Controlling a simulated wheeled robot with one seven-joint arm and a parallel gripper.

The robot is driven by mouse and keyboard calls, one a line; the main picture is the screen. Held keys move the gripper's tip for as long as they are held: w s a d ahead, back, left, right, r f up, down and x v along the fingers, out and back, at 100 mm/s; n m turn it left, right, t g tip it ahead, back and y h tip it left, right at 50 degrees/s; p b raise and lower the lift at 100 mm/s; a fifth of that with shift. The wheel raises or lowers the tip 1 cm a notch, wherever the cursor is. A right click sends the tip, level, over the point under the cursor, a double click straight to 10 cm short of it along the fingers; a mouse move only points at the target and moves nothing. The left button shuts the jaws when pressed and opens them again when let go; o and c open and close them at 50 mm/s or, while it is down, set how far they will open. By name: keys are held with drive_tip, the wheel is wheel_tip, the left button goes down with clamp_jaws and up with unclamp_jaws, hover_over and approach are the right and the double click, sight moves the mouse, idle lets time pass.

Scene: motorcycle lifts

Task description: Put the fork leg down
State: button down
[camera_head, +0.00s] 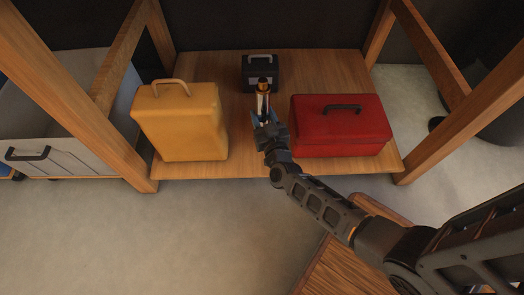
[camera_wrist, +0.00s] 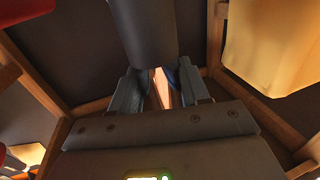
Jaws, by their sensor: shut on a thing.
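The fork leg (camera_head: 263,88) shows in the head view between the fingertips, with a dark upper end, an orange-gold ring and a pale shaft. In the wrist view a thick dark cylinder, seemingly the fork leg (camera_wrist: 147,30), comes in from the top edge towards the fingers. My gripper (camera_head: 264,114) is shut on it, with its blue-grey fingers on either side. It is over the wooden shelf (camera_head: 235,169), between the yellow and red boxes. Whether the fork leg touches the shelf is hidden by the gripper and the view from above.
A yellow canister (camera_head: 180,122) stands on the left of the shelf and a red toolbox (camera_head: 341,126) on the right. A small black case (camera_head: 259,72) is behind the fork leg. Wooden posts (camera_head: 75,105) frame the sides. Bare shelf shows between the boxes.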

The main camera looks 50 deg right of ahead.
drive_tip(key=shift+w+d+f+b, duration=0.1)
drive_tip(key=shift+w+f+b, duration=0.05)
drive_tip(key=shift+f+b, duration=4.1)
drive_tip(key=shift+f+p, duration=0.7)
drive_tip(key=shift+p, duration=0.1)
drive_tip(key=c, duration=1)
unclamp_jaws()
drive_tip(key=shift+f, duration=0.3)
drive_tip(key=o, duration=0.5)
drive_tip(key=shift+c, duration=0.2)
drive_tip(key=shift+r, duration=0.15)
